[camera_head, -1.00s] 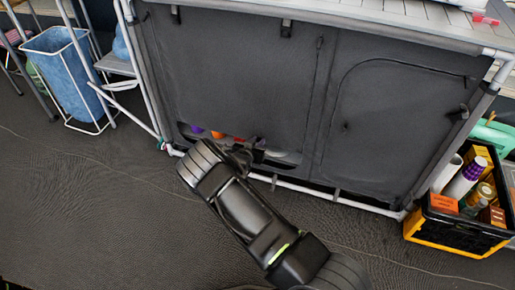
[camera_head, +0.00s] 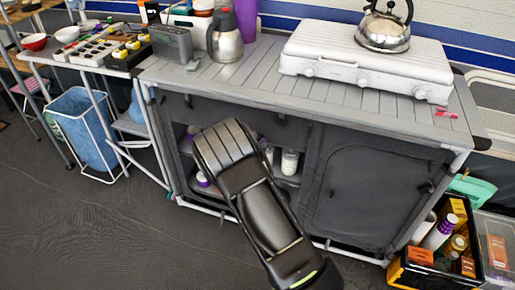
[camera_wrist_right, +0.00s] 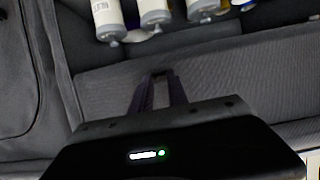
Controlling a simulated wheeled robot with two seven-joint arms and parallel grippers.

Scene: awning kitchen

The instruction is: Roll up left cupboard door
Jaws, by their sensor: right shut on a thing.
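The left cupboard door (camera_head: 285,128) is a dark grey fabric panel, gathered up near the top of the left opening in the head view. Below it the opening is uncovered and shelves with jars show inside. My right arm crosses in front of the opening and hides its middle; the fingertips are hidden there. In the right wrist view my right gripper (camera_wrist_right: 162,84) is shut on the door's grey fabric band (camera_wrist_right: 235,75). Bottles (camera_wrist_right: 155,14) show inside the cupboard beyond the band. My left gripper is not in view.
The right cupboard door (camera_head: 375,195) is closed. The slatted worktop (camera_head: 260,75) above holds a white stove (camera_head: 365,65) with a kettle (camera_head: 384,28). A crate (camera_head: 425,278) stands on the floor at the right, a blue bin (camera_head: 82,128) at the left.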

